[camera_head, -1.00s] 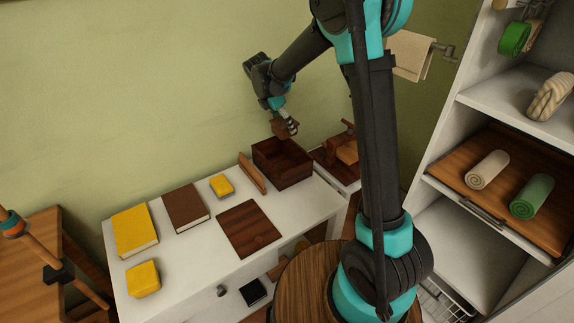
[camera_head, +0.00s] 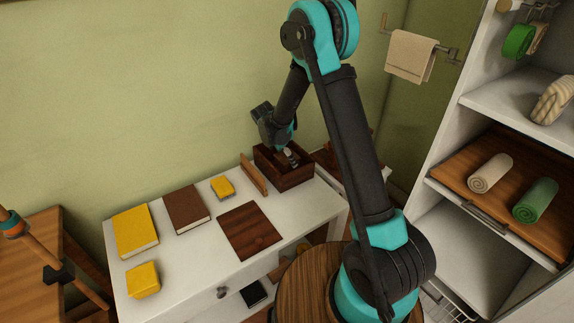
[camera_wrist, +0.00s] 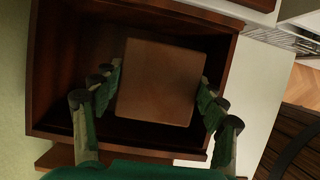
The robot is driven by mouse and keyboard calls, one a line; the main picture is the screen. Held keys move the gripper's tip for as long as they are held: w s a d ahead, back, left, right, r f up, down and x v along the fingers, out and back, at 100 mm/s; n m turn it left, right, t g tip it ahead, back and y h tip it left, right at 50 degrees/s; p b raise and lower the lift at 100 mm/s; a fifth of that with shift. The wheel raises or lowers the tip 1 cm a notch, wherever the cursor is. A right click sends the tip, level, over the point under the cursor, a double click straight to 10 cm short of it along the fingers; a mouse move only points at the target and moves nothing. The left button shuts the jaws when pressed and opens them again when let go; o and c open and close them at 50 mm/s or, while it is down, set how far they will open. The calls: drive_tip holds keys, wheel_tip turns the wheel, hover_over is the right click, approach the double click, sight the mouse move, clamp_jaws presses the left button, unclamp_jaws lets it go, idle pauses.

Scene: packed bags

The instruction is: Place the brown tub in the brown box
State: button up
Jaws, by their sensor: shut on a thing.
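The brown box (camera_head: 291,178) stands open on the white table near its right end, against the wall. In the wrist view its dark inside and rim (camera_wrist: 229,60) surround my gripper's fingers. My gripper (camera_head: 290,157) reaches down into the box and is shut on the brown tub (camera_wrist: 160,82). In the wrist view the fingers (camera_wrist: 158,100) hold the tub from both sides, inside the box outline. Whether the tub touches the box floor cannot be told. In the head view the tub is hidden by the gripper and the box walls.
The white table (camera_head: 195,250) also bears a brown board (camera_head: 250,230), a brown book (camera_head: 186,208), a yellow book (camera_head: 135,229) and two yellow blocks (camera_head: 143,279) (camera_head: 222,187). A wooden strip (camera_head: 254,174) stands just left of the box. Shelves with rolled towels (camera_head: 490,173) are at the right.

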drive_tip(key=shift+f, duration=1.95)
drive_tip(key=o, duration=1)
drive_tip(key=shift+f, duration=0.1)
drive_tip(key=shift+c, duration=0.2)
